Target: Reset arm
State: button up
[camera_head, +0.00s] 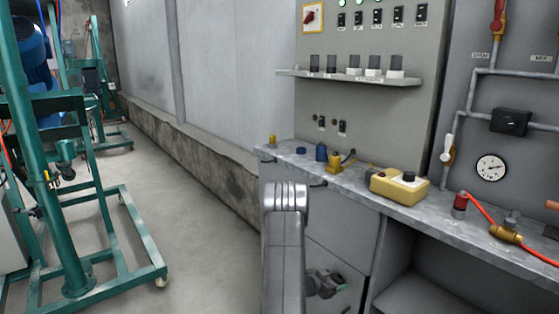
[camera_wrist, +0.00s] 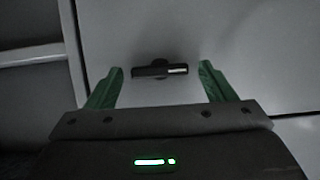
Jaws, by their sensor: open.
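My gripper (camera_wrist: 161,78) shows in the wrist view with its two green fingers spread apart and nothing between them. Beyond the fingertips is a dark handle (camera_wrist: 160,69) on a grey cabinet front (camera_wrist: 235,45); it looks apart from the fingers. In the head view my grey arm stands in the lower middle, and my gripper (camera_head: 328,284) shows partly behind it, low in front of the cabinet under the counter. I cannot tell the exact gap between the fingers and the cabinet.
A grey counter (camera_head: 437,206) holds a yellow box (camera_head: 399,188) and small fittings. Above it is a control panel (camera_head: 375,110) with a shelf (camera_head: 348,77). A gauge (camera_head: 490,167) and pipes are at right. A green wheeled frame (camera_head: 108,240) stands left. The floor (camera_head: 190,230) between is clear.

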jog(key=shift+a+r, duration=0.1)
jog(key=shift+s+a+r+p, duration=0.15)
jog(key=shift+a+p, duration=0.1)
jog(key=shift+p, duration=0.1)
jog(key=p+v, duration=0.2)
jog(key=v, duration=1.1)
jog(key=b+x, duration=0.1)
jog(key=x, duration=0.3)
jog(key=b+x, duration=0.1)
jog(key=x, duration=0.4)
jog(key=b+x, duration=0.1)
jog(key=x, duration=0.4)
jog(key=shift+s+f, duration=0.1)
jog(key=shift+f, duration=0.2)
jog(key=m+t+b, duration=0.1)
jog(key=m+b, duration=0.1)
jog(key=b, duration=0.4)
jog(key=shift+s+y, duration=0.15)
jog(key=shift+y, duration=0.25)
